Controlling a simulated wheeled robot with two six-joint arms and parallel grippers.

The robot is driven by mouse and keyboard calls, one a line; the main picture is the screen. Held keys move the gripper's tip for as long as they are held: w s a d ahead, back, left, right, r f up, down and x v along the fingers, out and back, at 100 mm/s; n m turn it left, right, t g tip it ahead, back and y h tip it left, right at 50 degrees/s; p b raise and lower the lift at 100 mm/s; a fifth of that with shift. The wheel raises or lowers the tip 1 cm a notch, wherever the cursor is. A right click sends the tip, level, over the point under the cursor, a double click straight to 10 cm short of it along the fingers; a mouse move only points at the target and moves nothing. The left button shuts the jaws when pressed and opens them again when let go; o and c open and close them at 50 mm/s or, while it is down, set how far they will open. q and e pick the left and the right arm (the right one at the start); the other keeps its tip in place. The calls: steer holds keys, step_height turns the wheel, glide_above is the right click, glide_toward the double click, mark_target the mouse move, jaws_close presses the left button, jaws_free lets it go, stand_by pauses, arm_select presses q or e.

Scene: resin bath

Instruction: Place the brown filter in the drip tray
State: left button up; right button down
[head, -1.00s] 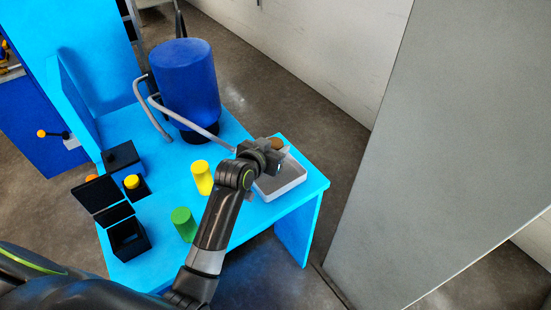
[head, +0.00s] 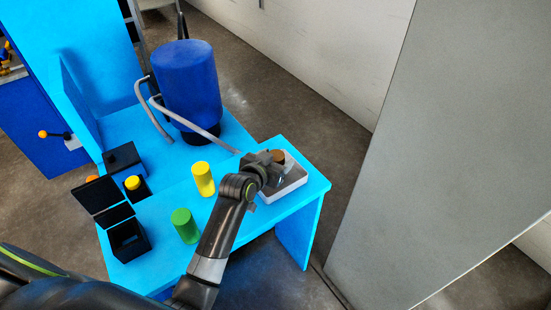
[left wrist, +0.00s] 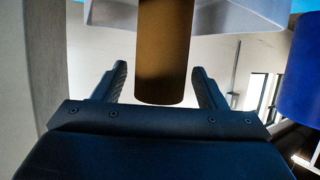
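The brown filter (head: 278,156) is a brown cylinder, upright at the back part of the white drip tray (head: 293,187); the tray rim and my gripper hide its lower part. My left gripper (head: 275,168) is low over the tray, beside the filter. In the left wrist view the filter (left wrist: 165,50) stands between the two fingers (left wrist: 160,80), with a narrow gap showing at the left finger, so the fingers look open around it. The tray wall also shows at the top of that view (left wrist: 230,15). My right gripper is not in view.
A yellow cylinder (head: 203,179) and a green cylinder (head: 185,225) stand on the blue table left of my arm. A large blue vessel (head: 187,85) with grey pipes stands behind. Black open boxes (head: 128,240) are at the left. A grey panel (head: 440,150) rises at the right.

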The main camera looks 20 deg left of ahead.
arm_select(q)
steer(key=shift+r, duration=0.25)
steer(key=v, duration=1.2)
stand_by(0.4)
